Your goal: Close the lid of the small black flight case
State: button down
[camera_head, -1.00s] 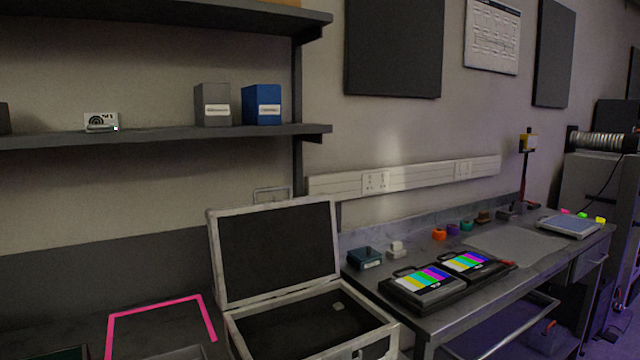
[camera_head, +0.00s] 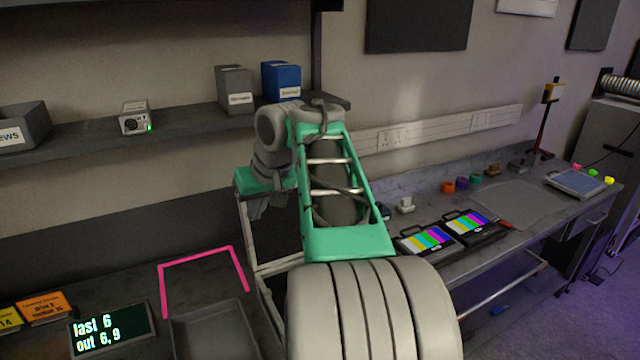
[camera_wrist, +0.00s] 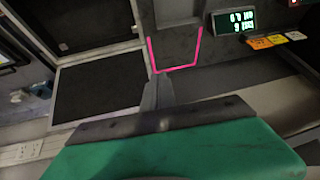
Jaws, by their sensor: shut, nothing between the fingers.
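The small black flight case stands open, with pale metal edges and dark insides. In the head view my arm hides most of it; the left edge of its raised lid (camera_head: 245,235) and part of the base rim (camera_head: 280,267) show. In the wrist view the dark inside of the lid (camera_wrist: 100,85) lies left of my fingers and the open base (camera_wrist: 85,20) is above it, cut off by the frame. My gripper (camera_head: 258,208) is shut and empty, fingers pointing down, beside the lid's side edge. Its fingertips also show in the wrist view (camera_wrist: 158,80); I cannot tell whether they touch the lid.
Pink tape (camera_head: 203,258) marks a bench area left of the case, with a grey tray (camera_head: 215,330) and a small display (camera_head: 112,330) nearby. A shelf (camera_head: 180,125) with boxes runs above. Two colour-bar monitors (camera_head: 428,240) sit on the right-hand bench.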

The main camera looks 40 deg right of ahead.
jog(key=s+d+r+h, duration=0.1)
jog(key=d+r, duration=0.2)
jog(key=d, duration=0.3)
jog(key=s+d+r+m+t, duration=0.1)
jog(key=d+r, duration=0.1)
jog(key=d, duration=0.4)
jog(key=s+d+r+h, duration=0.1)
jog(key=d+r, duration=0.2)
jog(key=d, duration=0.3)
notch_tip(320, 180, down, 9)
jog(key=w+b, duration=0.1)
jog(key=b, duration=0.2)
jog(key=shift+w+f, duration=0.15)
jog(key=shift+w, duration=0.15)
